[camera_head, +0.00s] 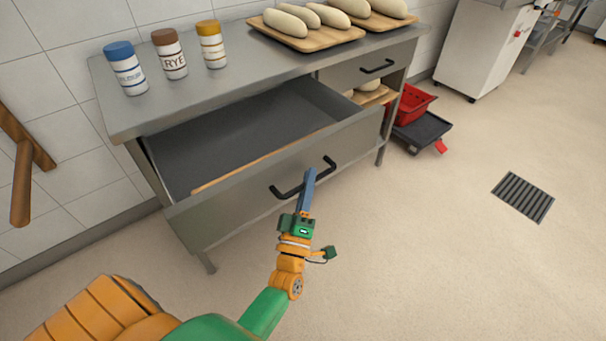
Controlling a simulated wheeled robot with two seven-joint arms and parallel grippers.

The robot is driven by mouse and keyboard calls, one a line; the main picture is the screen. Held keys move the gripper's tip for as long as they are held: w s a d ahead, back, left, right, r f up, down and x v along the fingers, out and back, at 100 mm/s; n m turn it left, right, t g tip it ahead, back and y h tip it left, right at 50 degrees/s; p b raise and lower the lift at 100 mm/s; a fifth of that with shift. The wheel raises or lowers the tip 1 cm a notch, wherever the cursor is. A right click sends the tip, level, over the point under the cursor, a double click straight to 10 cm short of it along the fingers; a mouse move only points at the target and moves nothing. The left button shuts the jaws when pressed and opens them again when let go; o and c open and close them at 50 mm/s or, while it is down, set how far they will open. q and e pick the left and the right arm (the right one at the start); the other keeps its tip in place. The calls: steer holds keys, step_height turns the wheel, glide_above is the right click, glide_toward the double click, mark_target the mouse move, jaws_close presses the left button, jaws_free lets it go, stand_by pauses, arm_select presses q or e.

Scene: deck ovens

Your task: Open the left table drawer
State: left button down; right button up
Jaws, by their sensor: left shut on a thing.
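The left table drawer (270,185) is pulled well out of the grey steel table (240,65), and I see into its inside. It looks empty apart from a thin wooden-coloured strip near the front. A black bar handle (282,193) is on its front panel. My left gripper (308,183) is at the right part of this handle, its blue fingers shut on it. My right gripper is not in view. The smaller right drawer (370,69) with its own black handle is shut.
Three labelled jars (170,55) and wooden trays with pale loaves (305,40) stand on the tabletop. A red crate (413,101) sits on a dark dolly (422,133) to the right. A floor drain (523,196) lies further right. The floor in front is clear.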

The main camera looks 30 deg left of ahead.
arm_select(q)
steer(key=shift+s+d+f, duration=0.1)
steer(key=shift+s+d, duration=0.1)
steer(key=shift+d, duration=0.3)
steer(key=c, duration=1.1)
jaws_free()
steer(key=shift+c, duration=0.2)
steer(key=v, duration=0.7)
steer(key=shift+b, duration=0.45)
